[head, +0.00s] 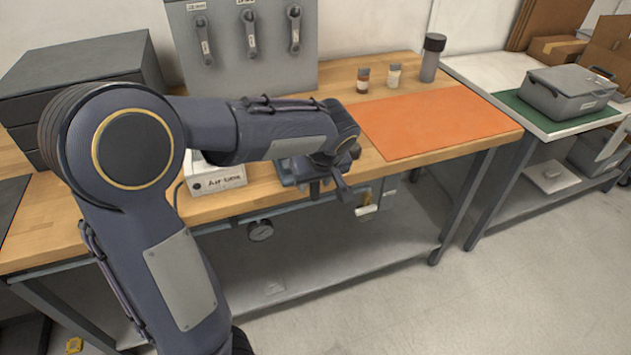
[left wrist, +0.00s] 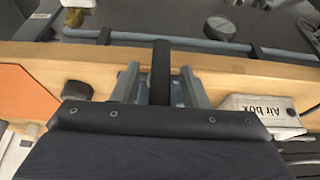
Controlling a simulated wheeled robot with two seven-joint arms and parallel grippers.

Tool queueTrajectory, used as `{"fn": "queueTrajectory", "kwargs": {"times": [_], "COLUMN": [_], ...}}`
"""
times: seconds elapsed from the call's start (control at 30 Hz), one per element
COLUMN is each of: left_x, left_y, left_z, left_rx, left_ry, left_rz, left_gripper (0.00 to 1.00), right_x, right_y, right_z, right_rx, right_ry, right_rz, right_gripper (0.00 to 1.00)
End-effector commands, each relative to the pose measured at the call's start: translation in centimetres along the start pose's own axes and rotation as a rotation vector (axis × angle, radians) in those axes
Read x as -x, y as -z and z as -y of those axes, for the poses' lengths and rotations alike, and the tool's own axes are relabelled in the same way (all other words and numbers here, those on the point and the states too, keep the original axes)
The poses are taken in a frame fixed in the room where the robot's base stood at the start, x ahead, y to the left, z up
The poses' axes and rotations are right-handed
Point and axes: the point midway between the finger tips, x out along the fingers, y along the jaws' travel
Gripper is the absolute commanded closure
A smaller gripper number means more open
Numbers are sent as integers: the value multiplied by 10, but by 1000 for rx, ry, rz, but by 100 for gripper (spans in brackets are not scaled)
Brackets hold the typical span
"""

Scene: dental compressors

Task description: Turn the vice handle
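The blue-grey vice (head: 288,174) stands at the bench's front edge, mostly hidden behind my left forearm in the head view. In the left wrist view the vice's two grey sides (left wrist: 195,90) show on either side of a single dark bar. My left gripper (head: 343,188) is over the vice, between the air box and the orange mat. Its dark body fills the bottom of the wrist view, and I cannot tell whether the bar there is its fingers or part of the vice. The vice handle is not clearly seen, and contact cannot be told. My right gripper is out of view.
A white air box (head: 218,180) stands left of the vice. An orange mat (head: 435,122) lies clear to the right, with small bottles (head: 394,76) and a dark flask (head: 431,60) behind it. A grey panel with hanging levers (head: 250,50) stands at the back. A gauge (head: 260,231) hangs below the edge.

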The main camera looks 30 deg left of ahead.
Motion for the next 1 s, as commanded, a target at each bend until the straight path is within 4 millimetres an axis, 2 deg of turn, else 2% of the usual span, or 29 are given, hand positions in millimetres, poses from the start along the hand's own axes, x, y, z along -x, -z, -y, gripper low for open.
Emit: {"fn": "queueTrajectory", "kwargs": {"times": [0.27,0.57,1.0], "left_x": [-2,-2,1], "left_y": [0,0,1], "left_z": [0,0,-2], "left_rx": [0,0,-44], "left_ry": [-1,-1,100], "left_rz": [0,0,-1], "left_gripper": [60,98,98], "right_x": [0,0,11], "right_y": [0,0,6], "right_z": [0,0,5], "right_rx": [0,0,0], "right_ry": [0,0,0], "right_rz": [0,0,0], "right_gripper": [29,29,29]}}
